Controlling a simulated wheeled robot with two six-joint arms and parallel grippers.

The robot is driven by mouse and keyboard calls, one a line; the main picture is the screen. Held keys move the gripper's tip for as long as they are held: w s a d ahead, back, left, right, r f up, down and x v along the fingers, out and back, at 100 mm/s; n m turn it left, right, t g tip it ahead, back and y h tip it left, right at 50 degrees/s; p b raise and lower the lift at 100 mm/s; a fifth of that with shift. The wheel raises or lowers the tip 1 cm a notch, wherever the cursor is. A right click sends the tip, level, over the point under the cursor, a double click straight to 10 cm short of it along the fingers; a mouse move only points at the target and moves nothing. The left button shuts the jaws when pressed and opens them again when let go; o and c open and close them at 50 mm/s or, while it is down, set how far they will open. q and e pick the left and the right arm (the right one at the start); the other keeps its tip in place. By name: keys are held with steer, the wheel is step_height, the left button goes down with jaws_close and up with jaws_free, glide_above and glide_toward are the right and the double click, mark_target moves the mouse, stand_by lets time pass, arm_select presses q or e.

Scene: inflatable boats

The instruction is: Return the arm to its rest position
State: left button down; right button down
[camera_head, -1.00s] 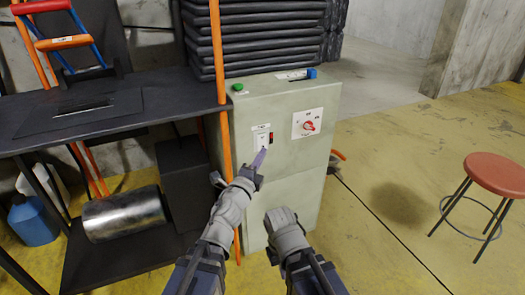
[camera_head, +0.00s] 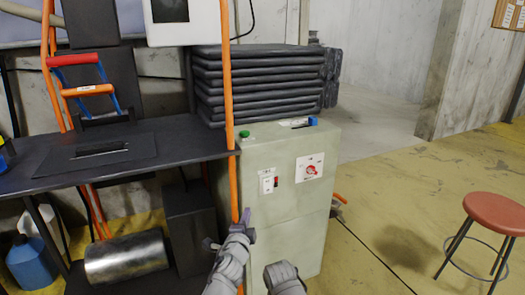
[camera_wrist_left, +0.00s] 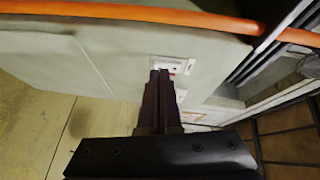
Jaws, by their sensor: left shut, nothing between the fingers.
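My left gripper (camera_head: 247,218) is in front of the grey-green control cabinet (camera_head: 290,230), below its small switch panel. Its fingers are shut with nothing between them. In the left wrist view the shut fingers (camera_wrist_left: 159,78) point toward the white switch plate (camera_wrist_left: 172,66), and their tips overlap it in the picture.
A red rotary knob (camera_head: 311,170) sits on the cabinet front. An orange upright pole (camera_head: 229,120) stands close to the left arm. A dark workbench (camera_head: 110,150) is at left, a red stool (camera_head: 497,213) at right. Yellow floor between cabinet and stool is clear.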

arm_select(q)
steer(key=s+a+f+n+g+y, duration=0.2)
steer(key=s+f+n+g, duration=0.25)
steer(key=f, duration=0.25)
steer(key=s+a+f+n+g+y, duration=0.2)
steer(key=s+f+n+g, duration=0.15)
steer(key=f+n, duration=0.2)
steer(key=s+d+f+n+g+p, duration=0.1)
steer(key=s+f+n+g, duration=0.15)
steer(key=s+g, duration=0.4)
steer(key=s+d+f+n+g+p, duration=0.1)
steer(key=s+d+f+g, duration=0.15)
steer(key=s, duration=0.65)
step_height(320, 180, up, 36)
steer(key=p, duration=3.6)
steer(key=shift+a+r+h+p, duration=0.25)
steer(key=shift+a+h+p, duration=0.05)
steer(key=shift+h+p, duration=0.1)
